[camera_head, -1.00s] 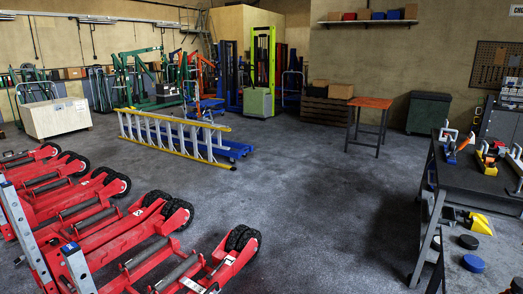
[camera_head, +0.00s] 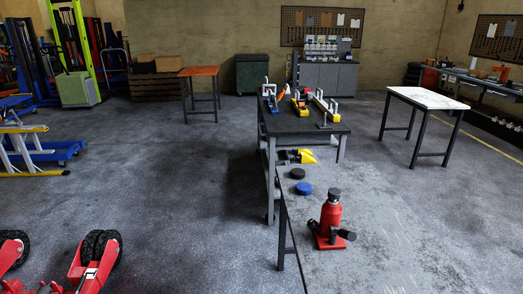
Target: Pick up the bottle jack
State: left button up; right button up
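The red bottle jack (camera_head: 329,221) stands upright on the near grey table (camera_head: 385,248), right of the picture's middle. It has a dark top, a red base plate and dark fittings low at its side. Nothing is touching it. Neither of my grippers shows in the head view.
A black disc (camera_head: 297,173) and a blue disc (camera_head: 304,188) lie on the same table, left of the jack. A dark workbench (camera_head: 318,124) with tools adjoins behind. A white-topped table (camera_head: 428,98) stands at right. Red trolley jacks (camera_head: 92,262) are at lower left. Floor between is clear.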

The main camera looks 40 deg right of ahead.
aim_at(331, 215)
jog(key=z, duration=2.15)
jog(key=i+j+z, duration=0.15)
jog(key=j+z, duration=0.25)
jog(key=i+j+z, duration=0.1)
jog(key=j+z, duration=1.2)
jog(key=k+j, duration=0.1)
jog(key=j, duration=0.35)
jog(key=j+z, duration=0.1)
jog(key=j, duration=0.35)
jog(key=k+j, duration=0.15)
jog(key=j, duration=0.25)
jog(key=k+j, duration=0.1)
jog(key=j, duration=0.35)
jog(key=k+j+z, duration=0.1)
jog(key=j, duration=0.3)
